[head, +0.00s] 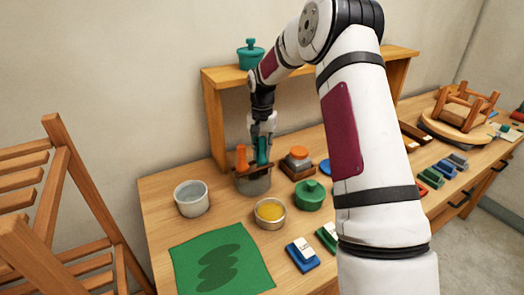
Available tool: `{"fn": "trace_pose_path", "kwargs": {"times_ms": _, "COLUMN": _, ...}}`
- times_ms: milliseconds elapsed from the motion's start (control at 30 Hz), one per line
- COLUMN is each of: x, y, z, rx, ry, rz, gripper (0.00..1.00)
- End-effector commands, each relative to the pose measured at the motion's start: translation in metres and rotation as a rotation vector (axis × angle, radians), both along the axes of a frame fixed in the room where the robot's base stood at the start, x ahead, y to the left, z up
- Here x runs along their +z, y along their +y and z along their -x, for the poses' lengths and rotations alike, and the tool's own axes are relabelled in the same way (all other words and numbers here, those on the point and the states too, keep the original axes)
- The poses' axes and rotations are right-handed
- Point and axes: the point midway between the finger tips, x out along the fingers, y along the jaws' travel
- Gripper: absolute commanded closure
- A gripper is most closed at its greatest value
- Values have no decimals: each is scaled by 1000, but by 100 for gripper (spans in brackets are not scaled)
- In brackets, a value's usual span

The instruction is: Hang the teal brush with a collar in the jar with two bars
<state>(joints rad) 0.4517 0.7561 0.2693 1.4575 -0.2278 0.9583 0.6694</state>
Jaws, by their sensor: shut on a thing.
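The teal brush (262,150) is upright in my gripper (262,135), which is shut on it. The brush is at the grey jar (254,184), with its lower part hidden by the jar's wall and bars. Dark brown bars (271,169) lie across the jar's top. An orange-handled brush (242,158) stands at the left side of the same jar. I cannot tell whether the teal brush's collar touches the bars.
A green cloth (222,262) lies at the front. A wooden shelf (213,125) rises behind.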

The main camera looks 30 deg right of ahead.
Motion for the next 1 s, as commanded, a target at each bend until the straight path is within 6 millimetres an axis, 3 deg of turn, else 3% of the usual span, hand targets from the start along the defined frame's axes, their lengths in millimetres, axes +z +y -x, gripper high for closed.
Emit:
{"fn": "trace_pose_path", "kwargs": {"times_ms": 867, "x": -8, "y": 0, "z": 0, "rx": 1, "ry": -1, "rz": -1, "gripper": 100}}
{"fn": "trace_pose_path", "kwargs": {"times_ms": 900, "x": -7, "y": 0, "z": 0, "rx": 1, "ry": -1, "rz": 0, "gripper": 73}}
{"fn": "trace_pose_path", "kwargs": {"times_ms": 1000, "x": -7, "y": 0, "z": 0, "rx": 1, "ry": -1, "rz": -1, "gripper": 56}}
